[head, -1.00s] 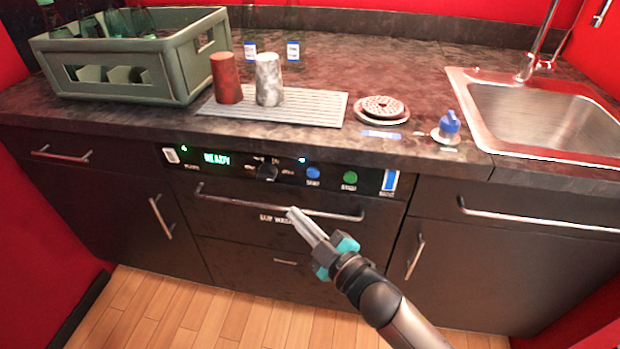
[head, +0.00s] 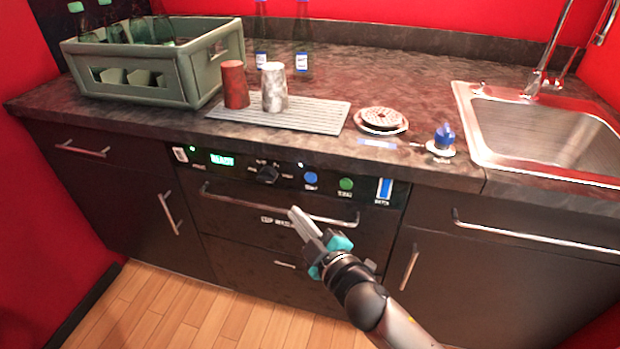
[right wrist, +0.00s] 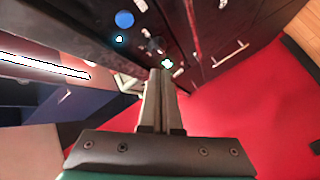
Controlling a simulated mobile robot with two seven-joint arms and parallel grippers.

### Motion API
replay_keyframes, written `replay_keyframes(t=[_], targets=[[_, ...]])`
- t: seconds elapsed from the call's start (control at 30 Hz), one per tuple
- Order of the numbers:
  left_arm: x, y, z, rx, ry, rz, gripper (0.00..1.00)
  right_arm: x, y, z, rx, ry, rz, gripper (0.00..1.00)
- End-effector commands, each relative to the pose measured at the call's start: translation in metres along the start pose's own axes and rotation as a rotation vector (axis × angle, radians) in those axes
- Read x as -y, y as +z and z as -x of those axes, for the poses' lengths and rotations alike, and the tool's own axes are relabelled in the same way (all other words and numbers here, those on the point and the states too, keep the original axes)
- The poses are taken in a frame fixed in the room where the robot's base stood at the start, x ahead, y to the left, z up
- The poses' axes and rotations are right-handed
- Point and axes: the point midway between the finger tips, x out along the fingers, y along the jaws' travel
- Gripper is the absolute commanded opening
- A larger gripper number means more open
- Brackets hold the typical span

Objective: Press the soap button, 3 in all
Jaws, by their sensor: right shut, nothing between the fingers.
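The dark control panel (head: 225,172) is on the front of the cup washer drawer, under the counter. It has a lit green display (head: 222,160), a black knob (head: 267,174), a round blue button (head: 311,178), a round green button (head: 346,184) and a blue-and-white rocker switch (head: 384,189). The button labels are too small to read surely, so I cannot confirm which is soap. My right gripper (head: 295,212) is shut and empty, its tips below the blue button, near the drawer handle. In the right wrist view a blue button (right wrist: 124,19) lies beyond the fingertips (right wrist: 160,84).
The drawer's bar handle (head: 240,203) sticks out below the panel.

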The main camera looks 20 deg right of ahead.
Motion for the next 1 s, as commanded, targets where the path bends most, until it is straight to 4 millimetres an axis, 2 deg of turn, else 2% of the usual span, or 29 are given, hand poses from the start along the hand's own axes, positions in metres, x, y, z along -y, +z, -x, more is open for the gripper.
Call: replay_keyframes(t=[0.5,1.0], targets=[[-0.004,-0.013,0.004,-0.004,0.004,-0.001,0.00,-0.035,0.034,-0.047,0.000,0.001,0.001,0.00],[-0.006,-0.005,0.003,0.008,0.007,0.002,0.00,-0.040,0.040,-0.054,0.000,0.000,-0.001,0.00]])
